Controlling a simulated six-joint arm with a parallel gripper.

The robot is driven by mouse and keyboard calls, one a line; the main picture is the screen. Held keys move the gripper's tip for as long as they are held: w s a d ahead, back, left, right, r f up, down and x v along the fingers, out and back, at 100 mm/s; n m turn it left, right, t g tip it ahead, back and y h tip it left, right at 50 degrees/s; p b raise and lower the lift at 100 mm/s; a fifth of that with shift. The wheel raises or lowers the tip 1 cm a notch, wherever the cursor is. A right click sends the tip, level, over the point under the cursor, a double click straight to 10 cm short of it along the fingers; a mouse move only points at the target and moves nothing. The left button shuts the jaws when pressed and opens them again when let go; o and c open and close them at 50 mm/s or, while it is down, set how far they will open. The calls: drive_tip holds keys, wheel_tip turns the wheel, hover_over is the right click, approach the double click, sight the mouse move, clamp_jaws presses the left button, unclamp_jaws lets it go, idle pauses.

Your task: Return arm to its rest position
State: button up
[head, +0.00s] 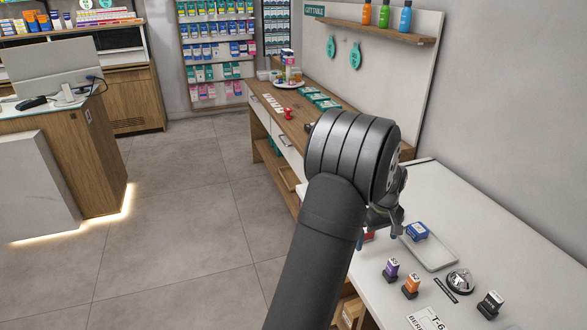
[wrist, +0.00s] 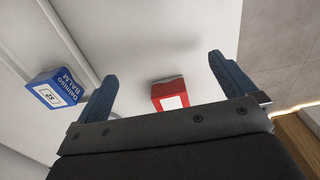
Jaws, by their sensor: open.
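My gripper (wrist: 163,88) is open in the wrist view, with its two blue fingers spread wide and nothing between them in its grasp. In the head view my gripper (head: 379,238) hangs above the left edge of the white counter, partly hidden by my arm. A red box (wrist: 170,95) with a white label shows between and beyond the fingers. A small part of the red box also shows in the head view (head: 369,236). A blue balm box (wrist: 57,91) lies left of the fingers, and in the head view it sits on a grey tray (head: 435,253).
On the white counter (head: 480,225) stand a purple stamp (head: 391,270), an orange stamp (head: 411,286), a silver bell (head: 460,281) and a black stamp (head: 490,305). A wooden counter (head: 293,118) stands behind. Open floor (head: 180,230) lies to the left.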

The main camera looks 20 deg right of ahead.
drive_tip(key=w+r+n, duration=0.2)
drive_tip(key=w+d+r+n, duration=0.1)
drive_tip(key=w+r+n, duration=0.1)
drive_tip(key=w+n, duration=0.1)
drive_tip(key=w+r+n, duration=0.2)
drive_tip(key=shift+w+d+r+n, duration=0.15)
drive_tip(key=shift+w+r+n, duration=0.15)
drive_tip(key=w+a+r+n, duration=0.2)
drive_tip(key=w+r+n, duration=0.6)
drive_tip(key=r+n, duration=0.15)
drive_tip(key=shift+n, duration=0.35)
drive_tip(key=f, duration=1)
drive_tip(key=shift+s+d+f, duration=0.1)
drive_tip(key=shift+s+d, duration=0.05)
drive_tip(key=shift+s, duration=0.1)
wheel_tip(320, 180, up, 10)
drive_tip(key=shift+c, duration=0.4)
drive_tip(key=c, duration=0.6)
